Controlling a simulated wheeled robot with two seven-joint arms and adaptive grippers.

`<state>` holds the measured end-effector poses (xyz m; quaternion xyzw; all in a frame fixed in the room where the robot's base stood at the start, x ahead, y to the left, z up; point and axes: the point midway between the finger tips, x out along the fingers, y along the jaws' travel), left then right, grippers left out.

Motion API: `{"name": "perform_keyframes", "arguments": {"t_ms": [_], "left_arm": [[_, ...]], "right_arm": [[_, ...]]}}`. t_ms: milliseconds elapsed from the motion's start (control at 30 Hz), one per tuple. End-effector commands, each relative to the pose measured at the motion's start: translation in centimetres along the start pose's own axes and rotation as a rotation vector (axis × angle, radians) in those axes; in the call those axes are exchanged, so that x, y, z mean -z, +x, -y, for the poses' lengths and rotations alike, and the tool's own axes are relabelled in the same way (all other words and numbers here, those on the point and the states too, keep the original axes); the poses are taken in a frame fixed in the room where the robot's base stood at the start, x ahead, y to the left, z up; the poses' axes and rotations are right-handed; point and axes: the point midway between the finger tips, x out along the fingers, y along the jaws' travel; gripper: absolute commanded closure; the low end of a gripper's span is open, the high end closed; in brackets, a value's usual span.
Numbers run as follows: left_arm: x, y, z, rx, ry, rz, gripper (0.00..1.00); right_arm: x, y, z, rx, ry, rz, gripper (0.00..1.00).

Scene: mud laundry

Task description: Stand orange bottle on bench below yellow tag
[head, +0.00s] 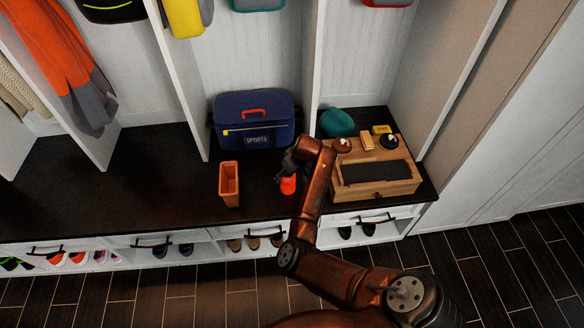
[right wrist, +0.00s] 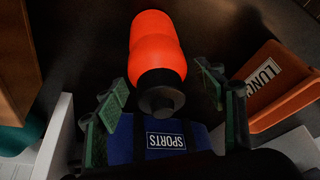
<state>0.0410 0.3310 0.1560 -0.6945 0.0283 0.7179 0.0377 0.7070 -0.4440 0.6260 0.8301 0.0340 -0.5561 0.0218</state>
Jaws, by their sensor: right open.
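The orange bottle (head: 288,186) is on the dark bench (head: 150,195), partly hidden by my right gripper (head: 290,166) in the head view. In the right wrist view the bottle (right wrist: 158,45) has a dark cap and lies between the spread fingers of my right gripper (right wrist: 162,92), with gaps on both sides. I cannot tell for sure whether the bottle is upright. A yellow item (head: 185,16) hangs at the top, and a small yellow block (head: 382,129) sits at the right; I cannot tell which is the tag. My left gripper is not in view.
An orange lunch container (head: 229,182) stands left of the bottle. A blue sports bag (head: 254,118) is behind it. A wooden box (head: 375,185) and a teal round item (head: 337,123) are at the right, past a white divider. The bench's left part is bare.

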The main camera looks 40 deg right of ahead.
Motion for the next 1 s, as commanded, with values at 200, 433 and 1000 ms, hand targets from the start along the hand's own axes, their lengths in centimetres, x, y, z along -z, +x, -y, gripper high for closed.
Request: {"name": "perform_keyframes", "arguments": {"t_ms": [200, 433, 1000], "left_arm": [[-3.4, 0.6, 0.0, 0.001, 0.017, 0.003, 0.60], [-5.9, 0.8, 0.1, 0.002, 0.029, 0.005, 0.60], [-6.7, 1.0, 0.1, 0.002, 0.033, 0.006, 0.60]], "right_arm": [[0.3, -4.3, 0.1, 0.000, 0.001, -0.005, 0.36], [0.1, -6.9, 0.1, 0.000, 0.000, -0.002, 0.36], [0.0, -7.5, 0.1, 0.001, -0.001, 0.001, 0.36]]}}
